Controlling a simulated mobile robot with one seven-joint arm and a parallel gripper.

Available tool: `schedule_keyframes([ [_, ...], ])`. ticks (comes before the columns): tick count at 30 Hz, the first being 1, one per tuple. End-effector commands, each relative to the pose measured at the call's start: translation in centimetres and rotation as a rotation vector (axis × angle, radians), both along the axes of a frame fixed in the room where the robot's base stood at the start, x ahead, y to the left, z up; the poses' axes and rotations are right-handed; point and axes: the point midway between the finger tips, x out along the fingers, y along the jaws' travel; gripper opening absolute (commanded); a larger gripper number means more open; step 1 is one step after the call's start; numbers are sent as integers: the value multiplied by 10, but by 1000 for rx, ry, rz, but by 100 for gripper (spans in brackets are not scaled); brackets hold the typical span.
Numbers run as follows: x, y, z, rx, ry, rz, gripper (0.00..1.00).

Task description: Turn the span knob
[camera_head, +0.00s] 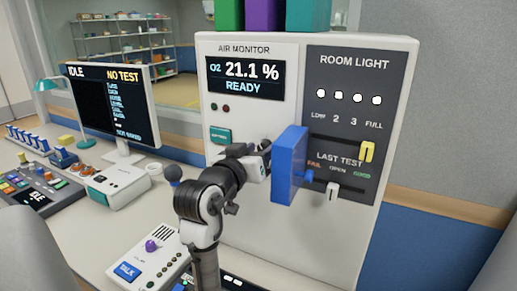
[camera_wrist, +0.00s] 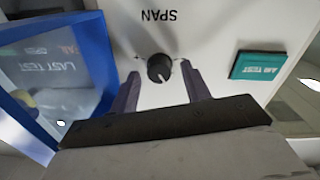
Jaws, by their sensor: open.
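The span knob (camera_wrist: 159,68) is a small round black knob with a light pointer mark, on the pale front of the air monitor (camera_head: 340,262). In the wrist view the SPAN label (camera_wrist: 158,15) is upside down above it. My gripper (camera_wrist: 160,78) is open, with one dark finger on each side of the knob and a visible gap on both sides. How far the fingertips reach along its depth I cannot tell. In the head view my gripper (camera_head: 262,160) is close to the monitor's front, and the knob is hidden behind it.
A blue panel (camera_head: 290,165) juts from the monitor close to my gripper; it also shows in the wrist view (camera_wrist: 97,60). A teal button (camera_head: 220,135) sits on the other side.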

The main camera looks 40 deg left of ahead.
Motion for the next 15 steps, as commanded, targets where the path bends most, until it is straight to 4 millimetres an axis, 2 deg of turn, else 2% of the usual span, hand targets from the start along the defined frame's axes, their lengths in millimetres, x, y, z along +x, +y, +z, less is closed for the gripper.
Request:
schedule_keyframes([
  [4,0,0,0,0,0,0,47],
  [12,0,0,0,0,0,0,12],
  [15,-1,0,0,0,0,0,2],
])
